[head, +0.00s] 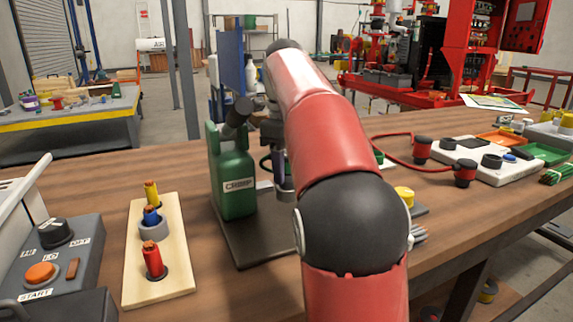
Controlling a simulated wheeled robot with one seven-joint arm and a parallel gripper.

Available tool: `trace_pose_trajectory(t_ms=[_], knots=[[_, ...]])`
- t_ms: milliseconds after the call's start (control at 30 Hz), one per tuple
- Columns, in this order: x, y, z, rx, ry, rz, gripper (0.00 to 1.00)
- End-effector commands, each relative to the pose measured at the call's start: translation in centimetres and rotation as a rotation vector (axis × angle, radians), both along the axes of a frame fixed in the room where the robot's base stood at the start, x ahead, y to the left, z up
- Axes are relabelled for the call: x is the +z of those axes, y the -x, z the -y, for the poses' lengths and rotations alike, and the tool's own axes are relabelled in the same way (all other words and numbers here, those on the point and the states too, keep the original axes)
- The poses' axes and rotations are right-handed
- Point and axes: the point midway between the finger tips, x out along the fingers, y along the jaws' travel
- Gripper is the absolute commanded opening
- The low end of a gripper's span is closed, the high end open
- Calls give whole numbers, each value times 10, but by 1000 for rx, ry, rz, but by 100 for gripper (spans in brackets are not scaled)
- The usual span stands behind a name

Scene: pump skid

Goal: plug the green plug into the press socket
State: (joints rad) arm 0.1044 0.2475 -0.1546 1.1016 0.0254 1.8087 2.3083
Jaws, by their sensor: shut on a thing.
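A green press body (232,170) labelled CRIMP stands on a dark base plate (255,243) in the middle of the bench. A dark lever or cylinder (238,115) slants beside its top, and a grey ram-like part (284,168) shows just left of my arm. My red arm crosses in front of the press's right side. My gripper is hidden behind it. I cannot make out the green plug or the press socket.
A wooden board (135,275) holds yellow, blue and red plugs. A control box (75,262) marked START stands at far left. To the right are a yellow part (404,193), red-and-black plugs (422,148) and a white socket box (495,170). Bare bench (200,282) lies in front.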

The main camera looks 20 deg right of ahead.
Motion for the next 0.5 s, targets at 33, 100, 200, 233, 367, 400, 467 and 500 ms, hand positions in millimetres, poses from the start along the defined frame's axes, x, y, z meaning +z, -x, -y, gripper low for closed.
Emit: trace_pose_trajectory(t_ms=[33,100,200,233,367,400,467,500], knots=[[-1,0,0,0,0,0,11],[-3,0,0,0,0,0,11],[-5,0,0,0,0,0,11],[-5,0,0,0,0,0,11],[-8,0,0,0,0,0,11],[-9,0,0,0,0,0,11],[-10,0,0,0,0,0,11],[-11,0,0,0,0,0,11]])
